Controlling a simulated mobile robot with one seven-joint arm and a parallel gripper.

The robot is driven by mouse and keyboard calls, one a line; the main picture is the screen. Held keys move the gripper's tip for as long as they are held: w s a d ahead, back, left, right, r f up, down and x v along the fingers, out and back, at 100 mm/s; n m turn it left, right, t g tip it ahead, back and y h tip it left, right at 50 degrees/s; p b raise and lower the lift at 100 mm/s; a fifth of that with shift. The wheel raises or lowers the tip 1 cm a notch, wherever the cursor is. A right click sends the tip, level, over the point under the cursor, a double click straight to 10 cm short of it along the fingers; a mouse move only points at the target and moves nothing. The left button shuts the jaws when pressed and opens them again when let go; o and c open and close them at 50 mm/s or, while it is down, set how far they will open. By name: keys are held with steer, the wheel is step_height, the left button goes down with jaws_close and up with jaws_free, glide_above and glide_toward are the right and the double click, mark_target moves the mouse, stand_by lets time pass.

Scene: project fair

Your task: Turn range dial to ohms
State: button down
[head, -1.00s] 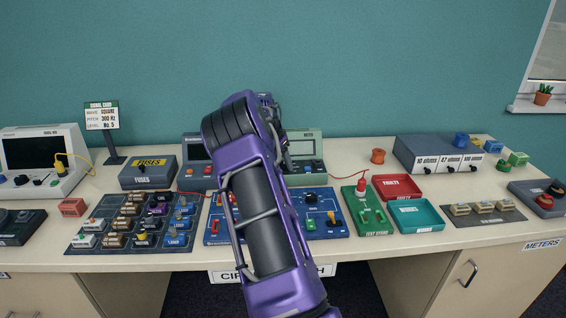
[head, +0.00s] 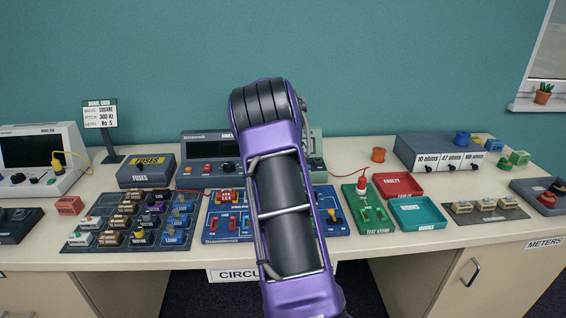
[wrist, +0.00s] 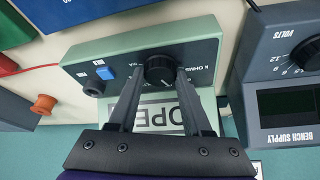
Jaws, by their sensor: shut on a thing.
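The green-grey meter (wrist: 90,75) shows upside down in the wrist view. Its black range dial (wrist: 159,68) stands on the front panel, beside lettering that includes "OHMS". My gripper (wrist: 162,82) is shut on the dial, one finger on each side. The meter's display (wrist: 158,115) sits between the fingers and reads "OPE", the rest hidden. I cannot tell exactly where the dial points. In the head view only a strip of the meter (head: 317,145) shows, as my purple arm hides the rest and my gripper.
The dark bench supply (wrist: 270,80) stands close to the meter, and it also shows in the head view (head: 193,147). A red lead runs to the green test stand (head: 356,214). An orange spool (wrist: 44,104) and a blue board lie nearby.

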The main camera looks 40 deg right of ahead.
steer(key=shift+n+y, duration=0.3)
steer(key=shift+n, duration=0.5)
steer(key=shift+t, duration=0.3)
steer(key=shift+c, duration=1.7)
jaws_free()
steer(key=shift+r, duration=0.1)
steer(key=v, duration=1.7)
steer(key=shift+r, duration=0.2)
